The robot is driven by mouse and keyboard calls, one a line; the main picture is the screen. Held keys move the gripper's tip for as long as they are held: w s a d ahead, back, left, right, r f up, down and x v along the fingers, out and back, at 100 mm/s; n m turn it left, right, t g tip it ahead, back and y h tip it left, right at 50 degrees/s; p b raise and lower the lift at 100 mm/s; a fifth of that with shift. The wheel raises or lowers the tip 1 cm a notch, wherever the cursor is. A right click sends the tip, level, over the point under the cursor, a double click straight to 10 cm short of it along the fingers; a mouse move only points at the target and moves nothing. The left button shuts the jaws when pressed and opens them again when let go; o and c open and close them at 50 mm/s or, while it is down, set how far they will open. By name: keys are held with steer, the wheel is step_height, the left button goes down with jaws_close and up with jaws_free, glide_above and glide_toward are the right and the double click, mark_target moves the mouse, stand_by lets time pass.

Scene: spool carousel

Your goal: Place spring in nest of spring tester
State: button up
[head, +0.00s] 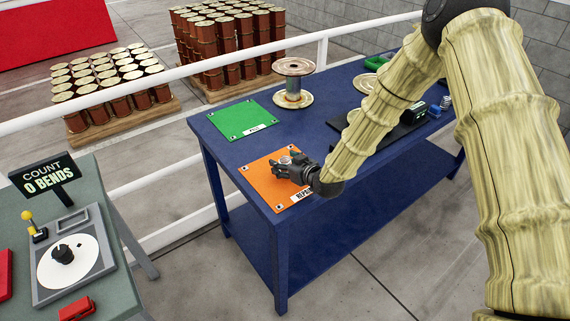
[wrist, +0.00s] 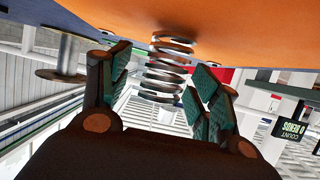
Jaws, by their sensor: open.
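The spring (wrist: 170,68) is a silver metal coil. In the wrist view, which looks upside down, it stands with one end on the orange mat (wrist: 250,25). In the head view a small silvery top of it (head: 286,159) shows at my gripper on the orange mat (head: 262,174). My gripper (wrist: 163,80) is open, with a finger on each side of the spring and a visible gap on the left. It also shows in the head view (head: 279,168), low over the mat. A black device (head: 385,141), perhaps the spring tester, is partly hidden behind my arm; its nest cannot be made out.
A green mat (head: 241,119) and an upright spool (head: 293,90) are on the blue table (head: 210,135). The grey-green side table (head: 120,235) carries a dial unit (head: 66,262) and a "COUNT 0 BENDS" sign (head: 45,178). Open table surface lies between mats and device.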

steer(key=shift+a+r, duration=0.1)
steer(key=shift+c, duration=0.3)
steer(key=c, duration=1.1)
steer(key=shift+w+r, duration=0.1)
steer(key=shift+c, duration=0.2)
